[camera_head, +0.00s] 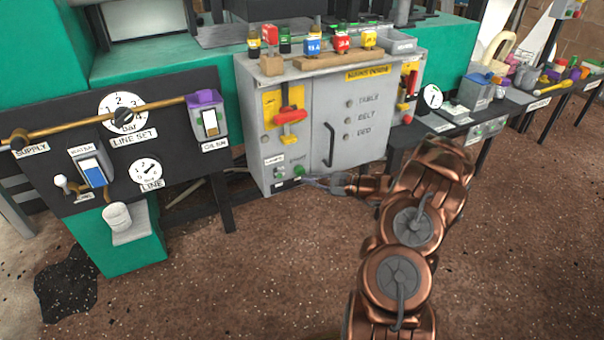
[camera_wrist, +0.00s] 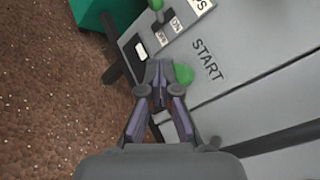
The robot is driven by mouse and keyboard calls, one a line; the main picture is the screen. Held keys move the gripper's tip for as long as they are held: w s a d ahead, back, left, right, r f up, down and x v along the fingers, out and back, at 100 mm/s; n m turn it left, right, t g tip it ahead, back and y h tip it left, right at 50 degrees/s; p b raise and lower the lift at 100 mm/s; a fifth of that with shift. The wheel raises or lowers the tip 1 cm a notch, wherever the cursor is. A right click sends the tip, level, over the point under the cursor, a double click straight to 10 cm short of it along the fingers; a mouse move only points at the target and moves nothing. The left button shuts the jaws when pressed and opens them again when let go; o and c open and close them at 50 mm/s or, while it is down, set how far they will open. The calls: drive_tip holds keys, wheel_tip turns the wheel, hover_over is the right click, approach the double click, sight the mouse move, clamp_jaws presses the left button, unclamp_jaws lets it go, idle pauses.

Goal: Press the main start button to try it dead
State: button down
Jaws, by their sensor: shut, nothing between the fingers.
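The green start button (camera_head: 299,171) sits low on the front of the grey cabinet (camera_head: 322,115), right of a small switch. In the wrist view the green button (camera_wrist: 184,74) shows beside the word START, just right of my fingertips. My gripper (camera_wrist: 160,82) is shut and empty, with its tips close to the button. I cannot tell whether they touch it. In the head view my gripper (camera_head: 318,181) reaches in from the right, low in front of the cabinet. A small toggle switch (camera_wrist: 163,14) with a green tip stands above the button in the wrist view.
A red rotary handle (camera_head: 290,116) on a yellow plate sticks out above the button. A black door handle (camera_head: 330,145) is to its right. A black panel (camera_head: 60,135) with gauges and valves stands at left. The floor in front is open.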

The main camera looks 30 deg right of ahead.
drive_tip(key=shift+w, duration=0.1)
drive_tip(key=shift+w, duration=0.35)
drive_tip(key=shift+w+p, duration=0.4)
drive_tip(key=shift+w, duration=0.1)
idle(1.1)
drive_tip(key=shift+s, duration=0.95)
drive_tip(key=shift+s+a+p, duration=0.2)
drive_tip(key=shift+s+p, duration=0.1)
drive_tip(key=shift+s, duration=2.2)
